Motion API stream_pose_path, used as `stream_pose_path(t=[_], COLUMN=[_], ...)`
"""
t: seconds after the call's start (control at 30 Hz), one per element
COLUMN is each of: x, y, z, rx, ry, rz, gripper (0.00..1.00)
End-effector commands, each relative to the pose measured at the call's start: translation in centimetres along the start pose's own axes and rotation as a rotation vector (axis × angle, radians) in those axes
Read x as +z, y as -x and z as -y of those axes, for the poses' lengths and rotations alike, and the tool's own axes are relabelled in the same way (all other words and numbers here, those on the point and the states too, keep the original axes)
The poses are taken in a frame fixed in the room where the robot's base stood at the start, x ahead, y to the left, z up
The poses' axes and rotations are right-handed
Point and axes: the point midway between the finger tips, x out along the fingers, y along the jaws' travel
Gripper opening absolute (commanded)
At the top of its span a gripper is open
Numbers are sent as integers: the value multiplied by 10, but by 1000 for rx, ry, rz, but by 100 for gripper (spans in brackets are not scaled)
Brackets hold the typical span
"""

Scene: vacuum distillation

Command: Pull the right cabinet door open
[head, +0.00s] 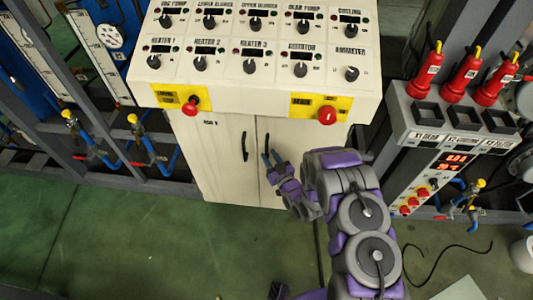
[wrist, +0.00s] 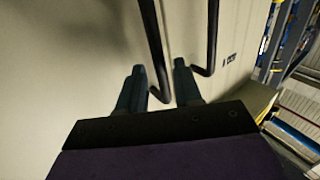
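The cream cabinet's right door (head: 292,165) is shut flush beside the left door (head: 222,165). The right door's dark vertical handle (head: 267,141) is partly hidden by my gripper (head: 271,155) in the head view. In the wrist view, which looks turned over, this handle (wrist: 154,45) runs between the two fingertips of my gripper (wrist: 160,68). The fingers are open, one on each side of it, with gaps showing. Whether either finger touches it I cannot tell. The left door's handle (head: 245,146) is just beside it; the wrist view shows it right of the fingers (wrist: 212,40).
The control panel (head: 250,45) with knobs and two red buttons overhangs the doors. Pipe racks with blue valves (head: 150,150) stand at left. A unit with red plugs (head: 460,75) stands at right. A black cable (head: 445,255) lies on the green floor, otherwise mostly clear before the cabinet.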

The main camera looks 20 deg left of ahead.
Motion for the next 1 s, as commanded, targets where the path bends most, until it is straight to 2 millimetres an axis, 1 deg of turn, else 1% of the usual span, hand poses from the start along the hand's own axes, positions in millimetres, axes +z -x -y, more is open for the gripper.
stream_pose_path(t=[0.03,0.1,0.23,0.37,0.6,0.93,1.0], x=[1,2,1,0,0,0,1], y=[-8,-16,-26,-30,-30,-30,-30], z=[1,0,0,0,0,0,0], rx=[-2,-1,-1,0,0,0,0], ry=[0,0,0,-1,-1,-1,-1], rz=[-2,2,0,0,2,2,3], gripper=[34,34,34,34,33,2,0])
